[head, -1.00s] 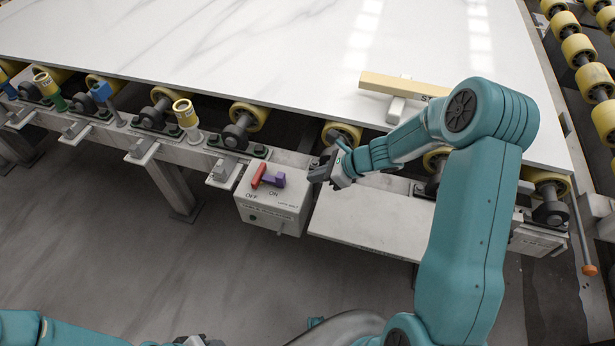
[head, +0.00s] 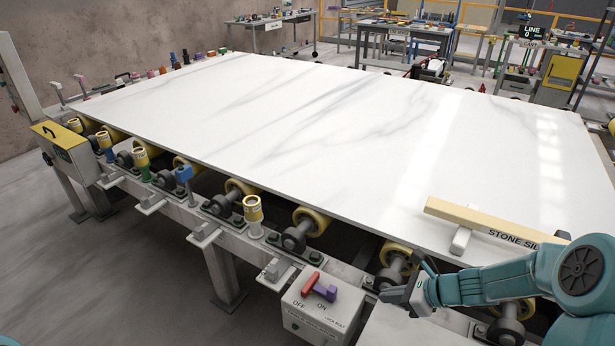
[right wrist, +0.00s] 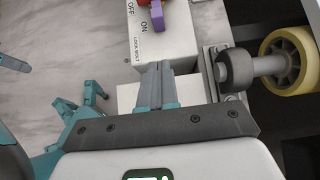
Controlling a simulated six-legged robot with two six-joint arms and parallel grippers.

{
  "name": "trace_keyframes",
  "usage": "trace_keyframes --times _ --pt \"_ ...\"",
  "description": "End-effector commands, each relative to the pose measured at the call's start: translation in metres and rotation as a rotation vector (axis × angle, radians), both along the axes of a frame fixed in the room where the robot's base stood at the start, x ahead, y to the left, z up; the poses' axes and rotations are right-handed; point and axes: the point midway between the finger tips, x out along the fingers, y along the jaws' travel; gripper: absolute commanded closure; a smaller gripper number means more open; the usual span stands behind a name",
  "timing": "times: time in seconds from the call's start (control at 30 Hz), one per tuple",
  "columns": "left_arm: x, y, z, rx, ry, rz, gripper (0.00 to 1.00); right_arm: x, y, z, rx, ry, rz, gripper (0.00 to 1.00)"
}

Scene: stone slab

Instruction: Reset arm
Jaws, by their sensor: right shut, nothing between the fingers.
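My right gripper (head: 392,292) is shut and empty, just right of the grey control box (head: 325,315) on the line's front edge. In the right wrist view its closed fingers (right wrist: 158,72) point toward the box's lower edge, with nothing between them. The box has OFF and ON marks and a red lever (head: 311,283) beside a purple piece (head: 326,292). The red lever also shows at the top of the right wrist view (right wrist: 157,14). My left gripper is not in view.
A white marble slab (head: 300,130) lies on yellow rollers behind the box. A beige-topped bar marked STONE (head: 480,218) stands on the slab's near right part, close to my right arm. Coloured cylinders line the front rail. Grey floor (head: 110,290) is open at left.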

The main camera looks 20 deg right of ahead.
Motion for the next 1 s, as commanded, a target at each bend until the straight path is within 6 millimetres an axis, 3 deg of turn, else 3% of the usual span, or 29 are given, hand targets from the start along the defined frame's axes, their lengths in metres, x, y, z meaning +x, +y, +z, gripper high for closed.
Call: trace_keyframes --times 0.07,0.13,0.27,0.37,0.4,0.5,0.6,0.7,0.83,1.0 --pt "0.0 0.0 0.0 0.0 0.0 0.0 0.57 0.002 0.003 0.001 0.0 -0.002 0.008 1.0" --pt "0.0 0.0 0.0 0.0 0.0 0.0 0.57 0.006 0.019 0.0 0.009 -0.002 0.043 1.0" --pt "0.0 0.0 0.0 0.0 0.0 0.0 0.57 -0.001 0.09 -0.025 0.066 0.056 0.2 1.0" --pt "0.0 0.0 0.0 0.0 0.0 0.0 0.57 -0.043 0.153 -0.062 0.039 0.149 0.43 1.0" --pt "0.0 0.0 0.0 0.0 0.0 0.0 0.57 -0.066 0.173 -0.078 -0.003 0.175 0.548 1.0" --pt "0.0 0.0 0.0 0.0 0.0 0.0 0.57 -0.133 0.208 -0.12 -0.166 0.177 0.924 1.0" --pt "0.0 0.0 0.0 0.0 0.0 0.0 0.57 -0.194 0.22 -0.153 -0.371 0.019 1.394 1.0" --pt "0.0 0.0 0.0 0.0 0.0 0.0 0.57 -0.213 0.22 -0.167 -0.541 -0.239 1.713 1.0" --pt "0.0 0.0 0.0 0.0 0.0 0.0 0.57 -0.196 0.219 -0.168 -0.734 -0.534 1.89 1.0" --pt "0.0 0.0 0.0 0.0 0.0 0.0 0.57 -0.18 0.218 -0.168 -0.833 -0.636 1.94 1.0"
